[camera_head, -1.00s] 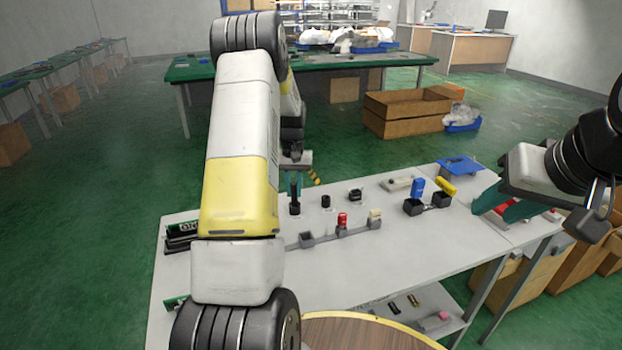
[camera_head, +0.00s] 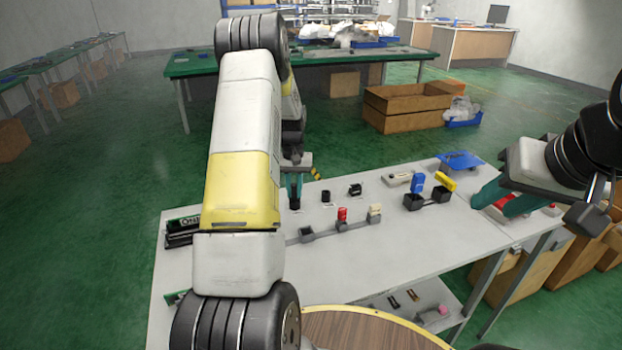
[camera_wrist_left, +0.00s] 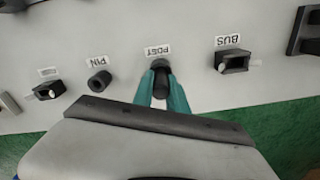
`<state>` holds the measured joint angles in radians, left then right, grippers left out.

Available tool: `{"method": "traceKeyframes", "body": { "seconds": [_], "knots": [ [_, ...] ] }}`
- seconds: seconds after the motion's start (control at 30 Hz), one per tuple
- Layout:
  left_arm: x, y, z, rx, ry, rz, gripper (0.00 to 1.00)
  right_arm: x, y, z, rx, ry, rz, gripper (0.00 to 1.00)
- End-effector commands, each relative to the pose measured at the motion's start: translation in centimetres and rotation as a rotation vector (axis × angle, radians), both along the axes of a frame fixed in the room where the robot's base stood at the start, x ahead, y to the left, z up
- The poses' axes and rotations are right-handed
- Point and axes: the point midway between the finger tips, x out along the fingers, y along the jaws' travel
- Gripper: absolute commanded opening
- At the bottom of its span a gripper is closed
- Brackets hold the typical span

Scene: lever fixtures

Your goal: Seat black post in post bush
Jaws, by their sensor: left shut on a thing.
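The black post (camera_wrist_left: 161,86) is upright between the green fingers of my left gripper (camera_wrist_left: 161,76), which is shut on it. In the left wrist view it stands at the label "POST". In the head view my left gripper (camera_head: 294,184) is over the black post bush (camera_head: 295,204), with its fingers close above it. The post's lower end and the bush opening are hidden, so I cannot tell how deep the post sits. My right gripper (camera_head: 504,198) is open at the table's right, near a red part.
In the wrist view a round PIN bush (camera_wrist_left: 99,81) and a BUS socket (camera_wrist_left: 233,61) flank the post. A grey rail holds a red part (camera_head: 342,214) and a cream part (camera_head: 375,211). Black holders with blue (camera_head: 417,182) and yellow (camera_head: 445,181) parts stand farther right.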

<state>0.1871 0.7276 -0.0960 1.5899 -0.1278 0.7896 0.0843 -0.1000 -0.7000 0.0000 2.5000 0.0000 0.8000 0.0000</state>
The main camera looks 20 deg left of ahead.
Motion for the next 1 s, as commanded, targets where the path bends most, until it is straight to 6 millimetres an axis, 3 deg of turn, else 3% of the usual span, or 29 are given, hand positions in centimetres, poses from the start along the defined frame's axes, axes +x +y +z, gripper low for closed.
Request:
{"method": "traceKeyframes", "body": {
  "seconds": [0.07,0.1,0.2,0.57,1.0],
  "knots": [
    [0.0,0.0,-0.2,0.0,0.0,0.0,0.0,0.0,0.0,0.0,0.0,0.0,0.0,0.36],
    [0.0,0.0,-0.1,0.0,-0.001,0.0,0.26,0.0,0.0,0.0,0.0,0.0,0.0,0.36],
    [0.0,0.0,-0.1,0.0,0.0,0.0,0.44,0.0,0.0,0.0,0.0,0.0,0.0,0.36],
    [0.0,0.0,0.3,0.0,-0.001,0.0,0.44,0.0,0.0,0.0,0.0,0.0,0.0,0.36],
    [0.1,0.0,6.9,0.001,-0.002,0.001,0.44,0.0,0.0,0.0,0.0,0.0,0.0,0.36]
  ]
}}
